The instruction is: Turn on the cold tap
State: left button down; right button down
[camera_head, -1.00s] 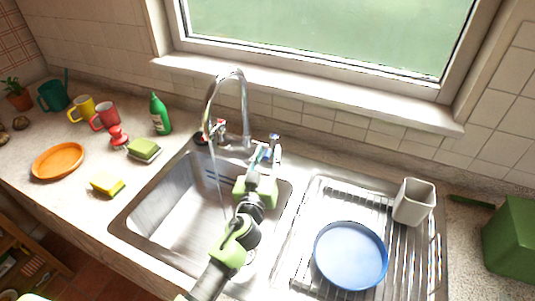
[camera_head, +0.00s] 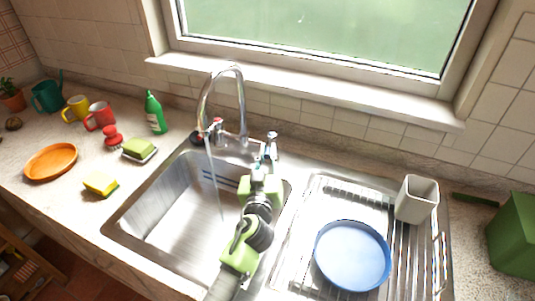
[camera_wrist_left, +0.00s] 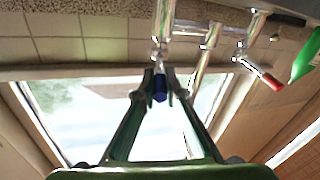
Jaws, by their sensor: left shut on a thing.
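The tap (camera_head: 243,122) is a chrome mixer with a tall curved spout at the back of the sink. Water runs from the spout into the basin. My left gripper (camera_head: 262,170) is at the valve on the tap's right side. In the left wrist view, its fingertips (camera_wrist_left: 159,80) are closed around the blue-tipped cold handle (camera_wrist_left: 160,88). The red-tipped hot handle (camera_wrist_left: 272,82) is apart from the gripper, and it shows on the tap's left side in the head view (camera_head: 217,121). My right gripper is not in view.
The steel sink basin (camera_head: 160,225) lies under my left arm. A blue plate (camera_head: 352,255) and a grey cup (camera_head: 416,199) stand on the drying rack at right. A green bottle (camera_head: 155,112), mugs and sponges (camera_head: 101,183) are on the left counter. The window sill is clear.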

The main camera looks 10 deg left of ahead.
pick_arm(q)
jog(key=c, duration=2.1)
grip_release()
jog(key=s, duration=0.7)
jog(key=shift+s+d, duration=0.25)
jog(key=shift+d, duration=0.1)
